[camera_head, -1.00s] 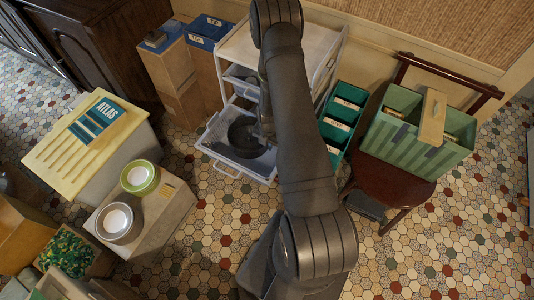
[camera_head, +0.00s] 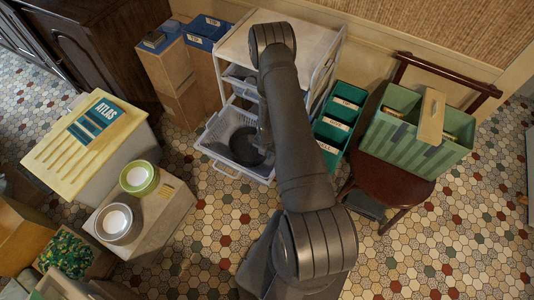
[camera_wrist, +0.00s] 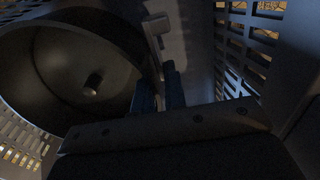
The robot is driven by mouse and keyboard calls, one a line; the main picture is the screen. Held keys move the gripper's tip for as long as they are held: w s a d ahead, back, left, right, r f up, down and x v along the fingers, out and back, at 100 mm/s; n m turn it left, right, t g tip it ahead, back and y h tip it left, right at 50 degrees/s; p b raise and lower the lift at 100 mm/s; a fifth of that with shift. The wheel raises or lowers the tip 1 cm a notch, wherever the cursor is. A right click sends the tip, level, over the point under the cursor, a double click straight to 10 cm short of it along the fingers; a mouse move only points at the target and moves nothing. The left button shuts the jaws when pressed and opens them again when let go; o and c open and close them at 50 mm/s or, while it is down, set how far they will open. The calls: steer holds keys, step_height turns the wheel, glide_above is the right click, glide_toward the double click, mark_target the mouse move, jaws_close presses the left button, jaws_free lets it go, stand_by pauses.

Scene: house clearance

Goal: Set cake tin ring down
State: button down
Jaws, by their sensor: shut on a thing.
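The cake tin ring (camera_head: 243,147) is dark and round and is inside the pulled-out white wire basket (camera_head: 215,140). In the wrist view the ring (camera_wrist: 60,55) fills the left side, its wall curving close to the basket's slotted sides; a light clasp (camera_wrist: 155,25) shows beside it. My gripper (camera_wrist: 160,90) has its blue-padded fingers at the ring's right-hand wall and is shut on it. In the head view my arm hides most of the gripper. I cannot tell whether the ring touches the basket floor. A small pale thing (camera_wrist: 92,84) shows within the ring.
The basket belongs to a white shelf unit (camera_head: 285,45) at the back. Green boxes (camera_head: 336,125) stand right of it, then a chair (camera_head: 395,175) bearing a green striped crate (camera_head: 405,140). Cardboard boxes (camera_head: 170,75) stand left. Bowls (camera_head: 119,222) are on a low box.

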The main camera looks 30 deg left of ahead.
steer(key=shift+f, duration=0.15)
steer(key=c, duration=1.5)
jaws_free()
step_height(320, 180, up, 12)
steer(key=shift+r, duration=0.2)
steer(key=shift+f, duration=0.15)
